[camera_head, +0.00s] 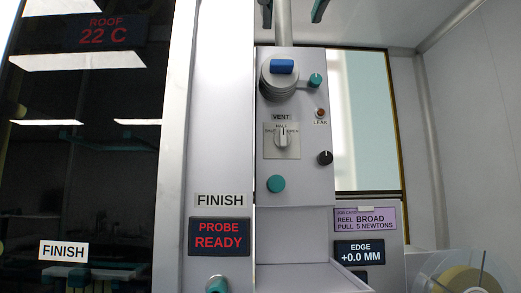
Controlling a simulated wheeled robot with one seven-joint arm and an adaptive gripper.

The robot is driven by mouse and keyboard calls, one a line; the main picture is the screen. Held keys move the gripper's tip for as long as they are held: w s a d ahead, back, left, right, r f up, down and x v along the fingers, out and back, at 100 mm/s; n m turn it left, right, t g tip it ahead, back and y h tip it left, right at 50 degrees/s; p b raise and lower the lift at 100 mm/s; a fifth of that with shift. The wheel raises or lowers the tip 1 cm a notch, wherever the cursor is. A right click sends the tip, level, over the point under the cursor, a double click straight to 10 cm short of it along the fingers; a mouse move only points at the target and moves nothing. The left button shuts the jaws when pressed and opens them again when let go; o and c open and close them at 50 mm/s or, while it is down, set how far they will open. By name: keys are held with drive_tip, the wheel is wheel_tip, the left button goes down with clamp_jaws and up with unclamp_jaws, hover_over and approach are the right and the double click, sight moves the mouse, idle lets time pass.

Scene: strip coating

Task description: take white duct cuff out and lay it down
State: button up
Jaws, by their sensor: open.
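I cannot clearly pick out the white duct cuff. A pale grey ribbed round fitting (277,82) with a blue piece (282,66) on top sits high on the panel; I cannot tell whether it is the cuff. A pale vertical pipe (283,24) rises above the panel. Two dark teal tips at the top edge look like the fingers of my gripper (293,14). They are spread wide, one each side of the pipe in the picture, with nothing seen between them but the pipe. The rest of my gripper is out of frame.
A clear-sided reel (467,279) stands lower right. Dark glass (80,190) fills the left.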

sight(282, 60)
drive_tip(key=w+p, duration=0.2)
drive_tip(key=w, duration=1.1)
drive_tip(key=shift+w, duration=0.3)
drive_tip(key=shift+s, duration=0.1)
drive_tip(key=c, duration=1)
